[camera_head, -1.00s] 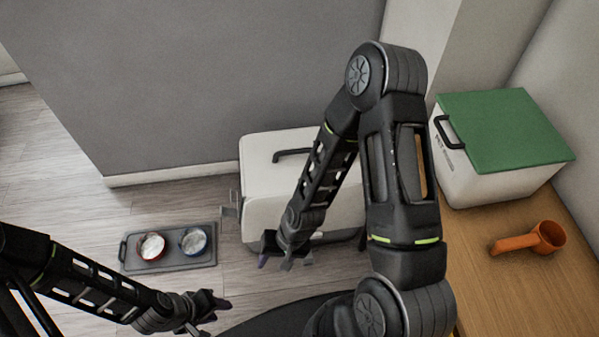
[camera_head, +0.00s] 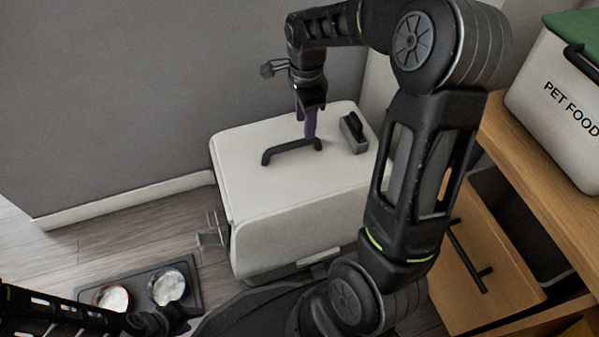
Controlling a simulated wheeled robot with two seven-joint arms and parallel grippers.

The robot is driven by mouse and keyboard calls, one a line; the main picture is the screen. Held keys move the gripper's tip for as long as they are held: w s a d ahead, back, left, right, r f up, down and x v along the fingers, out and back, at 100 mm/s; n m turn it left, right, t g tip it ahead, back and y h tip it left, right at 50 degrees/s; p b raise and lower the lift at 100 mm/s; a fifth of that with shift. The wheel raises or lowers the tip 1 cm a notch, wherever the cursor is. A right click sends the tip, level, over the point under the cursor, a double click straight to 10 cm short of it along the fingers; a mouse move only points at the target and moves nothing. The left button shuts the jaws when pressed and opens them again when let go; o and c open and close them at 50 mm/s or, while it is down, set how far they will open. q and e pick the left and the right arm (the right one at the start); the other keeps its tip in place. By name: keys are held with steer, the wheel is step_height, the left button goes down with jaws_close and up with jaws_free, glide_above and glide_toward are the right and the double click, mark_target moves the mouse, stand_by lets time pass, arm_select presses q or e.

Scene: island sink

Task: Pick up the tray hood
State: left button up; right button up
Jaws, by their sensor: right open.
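The white tray hood (camera_head: 250,195) stands on the floor against the grey wall, with a dark handle (camera_head: 285,150) on top. My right gripper (camera_head: 305,118) is open and points down with purple fingertips, just over the right end of the handle. I cannot tell whether its fingertips touch the handle. My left gripper (camera_head: 172,320) is low at the bottom left, away from the hood. Its fingers are too unclear to read. My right arm hides the hood's right side.
A dark tray (camera_head: 196,288) with two bowls (camera_head: 167,287) lies on the floor near the hood's front left. A small dark item (camera_head: 353,135) sits on the hood. A wooden drawer (camera_head: 470,265) stands open at right, below a counter with a pet food box (camera_head: 560,105).

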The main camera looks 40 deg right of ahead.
mark_target(305, 141)
steer(key=shift+f+b, duration=0.55)
steer(key=shift+f, duration=0.8)
steer(key=shift+f, duration=0.1)
step_height(305, 141, down, 4)
steer(key=b, duration=0.3)
steer(key=shift+f, duration=0.55)
steer(key=shift+c, duration=0.3)
jaws_close()
